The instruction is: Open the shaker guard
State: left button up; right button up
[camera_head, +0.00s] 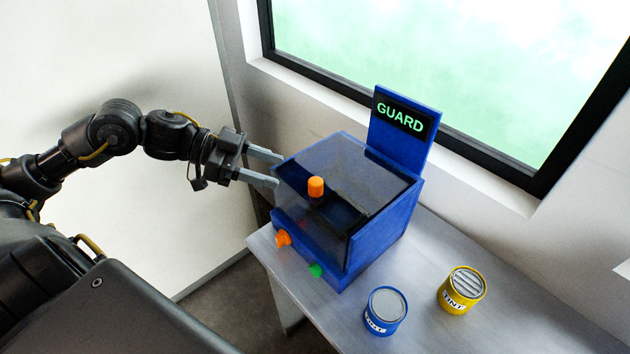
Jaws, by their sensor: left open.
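The shaker (383,236) is a blue box on a grey metal table, with a sign reading GUARD (401,116) standing at its back. Its guard (352,170) is a clear, dark-tinted cover over the top, and it looks closed. An orange knob (316,187) stands on the guard near its left front part. My left gripper (280,170) is open and empty at the box's left edge, its two fingers pointing right toward the box. I cannot tell whether a fingertip touches the box. My right gripper is not in view.
On the box's front are an orange knob (282,239) and a green button (316,270). A blue tint can (385,311) and a yellow tint can (461,290) stand on the table (430,335) to the right. A window and wall rise behind.

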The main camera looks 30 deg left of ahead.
aim_at(316, 181)
pick_arm(q)
jog(key=p+x, duration=0.3)
jog(key=x, duration=0.6)
jog(key=shift+w+d+r, duration=0.15)
jog(key=shift+d, duration=0.1)
jog(key=shift+w+d+f, duration=0.15)
jog(key=shift+d+f, duration=0.15)
jog(key=shift+d, duration=0.05)
grip_shut()
